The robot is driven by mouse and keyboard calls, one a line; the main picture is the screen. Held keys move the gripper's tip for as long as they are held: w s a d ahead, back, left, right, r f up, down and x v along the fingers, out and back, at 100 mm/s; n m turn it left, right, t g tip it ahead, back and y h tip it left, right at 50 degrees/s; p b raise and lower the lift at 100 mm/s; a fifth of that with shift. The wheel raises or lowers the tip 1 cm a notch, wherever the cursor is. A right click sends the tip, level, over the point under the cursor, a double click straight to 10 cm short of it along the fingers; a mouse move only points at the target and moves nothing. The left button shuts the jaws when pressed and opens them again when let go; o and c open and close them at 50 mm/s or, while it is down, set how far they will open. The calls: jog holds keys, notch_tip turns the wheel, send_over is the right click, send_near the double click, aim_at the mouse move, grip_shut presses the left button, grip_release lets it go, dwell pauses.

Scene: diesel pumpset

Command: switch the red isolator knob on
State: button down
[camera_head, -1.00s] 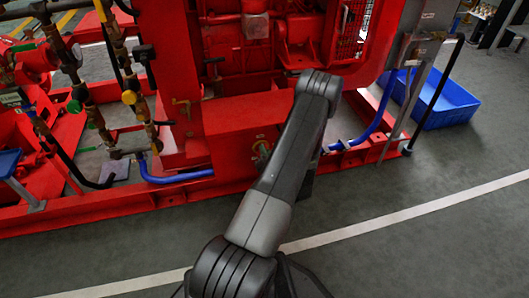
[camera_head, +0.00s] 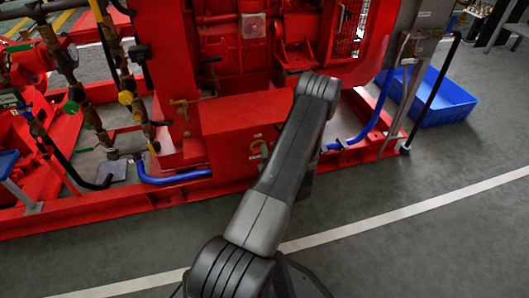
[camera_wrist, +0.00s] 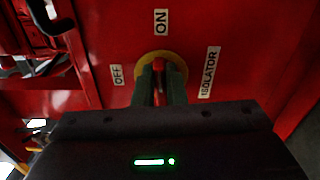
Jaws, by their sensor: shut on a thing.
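The red isolator knob (camera_wrist: 159,74) sits on a round yellow plate (camera_wrist: 176,57) on a red panel. In the wrist view, an OFF label (camera_wrist: 117,75) is left of the plate, an ON label (camera_wrist: 161,22) above it, and an ISOLATOR label (camera_wrist: 210,72) to the right. My gripper (camera_wrist: 159,84) is shut on the knob, one finger on each side. The knob's bar lies between the fingers and points roughly up the picture, toward ON. Its lower part is partly hidden by the fingers. In the head view, my arm hides most of this spot on the red box (camera_head: 232,140).
In the head view, the red pumpset frame (camera_head: 95,216) runs across the picture. Valves and pipes stand at left, and a blue hose (camera_head: 172,178) runs low by the box. A blue bin (camera_head: 445,100) is at right. The grey floor in front is clear.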

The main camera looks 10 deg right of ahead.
jog(key=shift+f+m, duration=0.1)
jog(key=shift+m, duration=0.5)
jog(key=c, duration=1.5)
grip_release()
jog(key=s+p, duration=0.1)
jog(key=s, duration=0.3)
jog(key=s+p, duration=0.1)
jog(key=s, duration=0.4)
jog(key=s+p, duration=0.1)
jog(key=s, duration=0.3)
jog(key=shift+s+d, duration=0.25)
jog(key=shift+s, duration=0.15)
